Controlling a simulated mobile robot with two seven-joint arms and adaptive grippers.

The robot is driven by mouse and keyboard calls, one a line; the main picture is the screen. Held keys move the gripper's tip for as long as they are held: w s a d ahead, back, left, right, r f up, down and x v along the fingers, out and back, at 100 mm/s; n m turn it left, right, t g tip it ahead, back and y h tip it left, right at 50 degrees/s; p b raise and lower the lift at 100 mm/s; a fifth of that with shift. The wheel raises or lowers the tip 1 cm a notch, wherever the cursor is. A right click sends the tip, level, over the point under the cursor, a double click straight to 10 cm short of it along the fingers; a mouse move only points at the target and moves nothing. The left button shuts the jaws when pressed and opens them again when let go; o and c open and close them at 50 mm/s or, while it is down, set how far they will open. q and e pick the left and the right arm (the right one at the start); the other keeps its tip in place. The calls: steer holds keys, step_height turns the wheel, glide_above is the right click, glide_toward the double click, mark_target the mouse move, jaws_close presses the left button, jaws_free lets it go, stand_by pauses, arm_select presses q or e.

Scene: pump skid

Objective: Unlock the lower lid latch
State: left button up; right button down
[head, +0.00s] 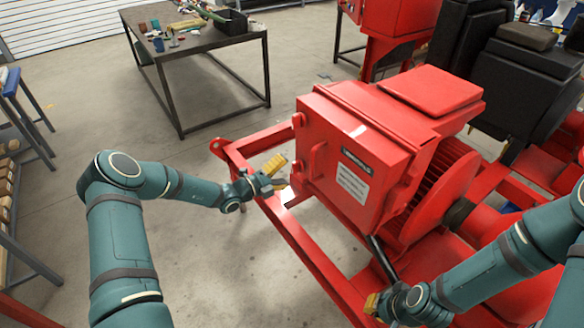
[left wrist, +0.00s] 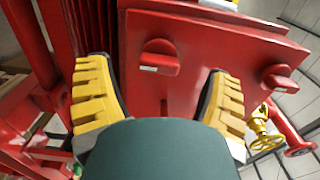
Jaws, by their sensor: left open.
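The red box has a lid (head: 345,160) with a label plate and a bar handle. At its left edge in the head view are an upper latch (head: 298,119) and a lower latch (head: 297,167). My left gripper (head: 279,176) is open and empty, just left of the lower latch. In the left wrist view one red latch knob (left wrist: 160,57) lies ahead, between the spread yellow fingers (left wrist: 165,95) and apart from them; it appears to be the lower latch. The other knob (left wrist: 280,78) lies to the right. My right gripper (head: 374,303) is low in the head view, partly hidden.
The red skid frame (head: 310,258) runs below and in front of the box. A yellow valve wheel (left wrist: 267,142) shows at the right of the left wrist view. A dark workbench (head: 205,45) with tools stands behind. The floor left of the skid is clear.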

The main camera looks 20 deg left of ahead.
arm_select(q)
steer(key=v, duration=0.8)
steer(key=s+d+f+m+g+b, duration=0.1)
steer(key=s+d+f+m+g, duration=0.45)
steer(key=d+m, duration=0.25)
steer(key=s+d+f+m+g+b, duration=0.2)
steer(key=s+d+f+m+g, duration=0.35)
steer(key=s+d+m, duration=0.2)
steer(key=s+d+f+m+y+b, duration=0.1)
steer(key=s+m, duration=0.4)
steer(key=m, duration=0.9)
steer(key=s+d+f+m+g+y+b, duration=0.1)
steer(key=s+f+m+y+b, duration=0.2)
steer(key=m, duration=1.2)
steer(key=s+f+y, duration=0.2)
steer(key=s+y, duration=0.1)
steer(key=shift+s+d, duration=0.2)
steer(key=shift+d, duration=0.05)
